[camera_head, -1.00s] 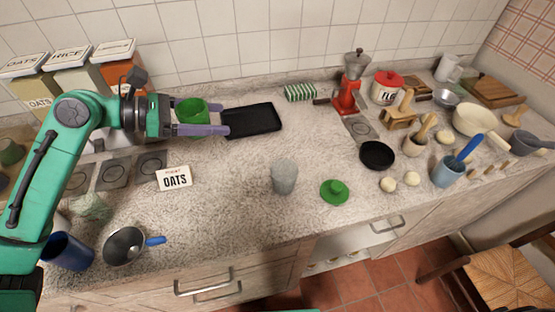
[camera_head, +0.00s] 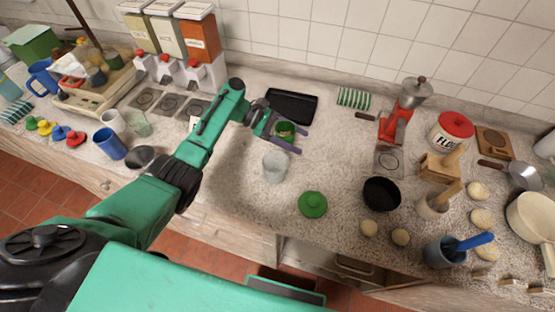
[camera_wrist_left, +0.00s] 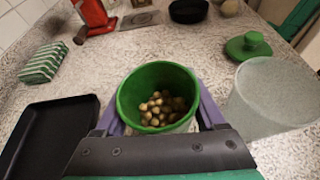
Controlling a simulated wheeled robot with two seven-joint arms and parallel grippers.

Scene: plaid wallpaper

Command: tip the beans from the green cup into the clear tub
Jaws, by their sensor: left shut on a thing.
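The green cup (camera_head: 285,129) is between the purple fingers of my left gripper (camera_head: 285,138), which is shut on it. In the left wrist view the green cup (camera_wrist_left: 158,82) is upright and holds several pale brown beans (camera_wrist_left: 163,108). The clear tub (camera_head: 275,167) stands upright on the counter, just in front of the cup in the head view. In the left wrist view the clear tub (camera_wrist_left: 272,96) is to the right of the cup, apart from it, and looks empty. My right gripper is not in view.
A black tray (camera_head: 292,106) lies behind the cup. A green lid (camera_head: 313,204) lies right of the tub, and a black bowl (camera_head: 381,194) is farther right. A striped green block (camera_head: 353,98) and a red coffee grinder (camera_head: 394,122) stand at the back.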

